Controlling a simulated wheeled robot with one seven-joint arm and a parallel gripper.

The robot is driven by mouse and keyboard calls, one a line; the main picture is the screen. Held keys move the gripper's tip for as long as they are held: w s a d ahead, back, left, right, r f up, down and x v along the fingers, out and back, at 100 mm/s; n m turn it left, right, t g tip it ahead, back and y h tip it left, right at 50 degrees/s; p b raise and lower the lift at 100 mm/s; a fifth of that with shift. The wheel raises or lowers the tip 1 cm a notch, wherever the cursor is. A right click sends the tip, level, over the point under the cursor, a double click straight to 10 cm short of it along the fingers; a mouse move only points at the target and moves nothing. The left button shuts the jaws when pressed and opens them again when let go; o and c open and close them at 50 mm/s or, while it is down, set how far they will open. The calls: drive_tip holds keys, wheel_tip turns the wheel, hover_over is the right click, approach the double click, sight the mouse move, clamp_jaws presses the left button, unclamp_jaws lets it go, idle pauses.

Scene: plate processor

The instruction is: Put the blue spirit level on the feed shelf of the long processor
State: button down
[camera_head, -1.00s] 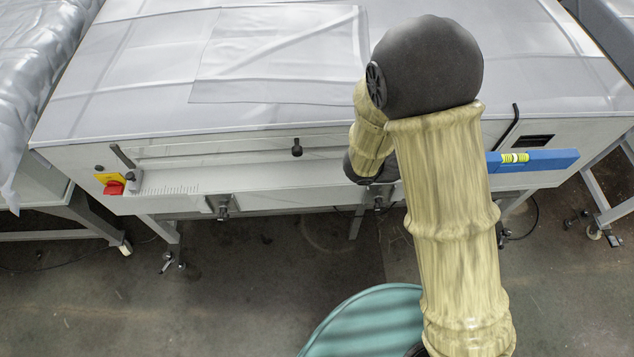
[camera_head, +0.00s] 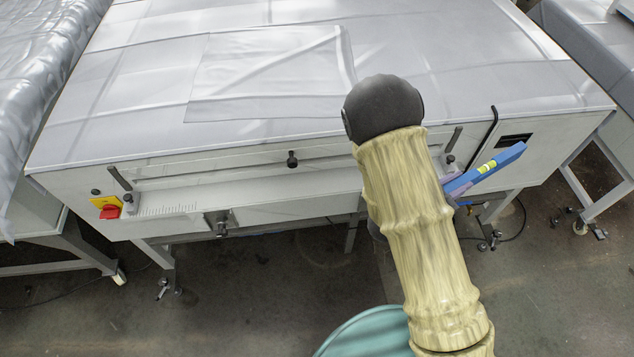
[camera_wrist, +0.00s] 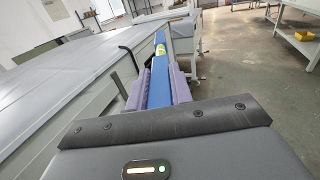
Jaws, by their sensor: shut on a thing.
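The blue spirit level (camera_head: 486,168) has a yellow-green vial and sticks out to the right from behind my arm in the head view. It slants up to the right in front of the processor's right end. In the wrist view the level (camera_wrist: 160,72) runs away from me between the two purple fingers of my gripper (camera_wrist: 158,88), which is shut on it. My arm hides most of the gripper and the level's near end in the head view. The feed shelf (camera_head: 270,190) is the pale ledge along the long processor's (camera_head: 110,80) front. My arm covers its right part.
A red and yellow switch (camera_head: 108,208) sits at the processor's front left. Black knobs, one of them the middle knob (camera_head: 292,159), and upright levers stand along the front. A black bent handle (camera_head: 487,135) stands near the level. The left and middle shelf look bare.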

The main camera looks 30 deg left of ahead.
drive_tip(key=d+f+n+t+y, duration=0.1)
drive_tip(key=d+f+n+y, duration=0.2)
drive_tip(key=f, duration=0.6)
drive_tip(key=d+f+n+t+y, duration=0.2)
drive_tip(key=d+f+y, duration=0.3)
drive_tip(key=f, duration=0.5)
drive_tip(key=shift+s+n+y, duration=0.3)
drive_tip(key=shift+n+y, duration=0.5)
drive_tip(key=shift+y, duration=0.1)
drive_tip(key=shift+d, duration=0.1)
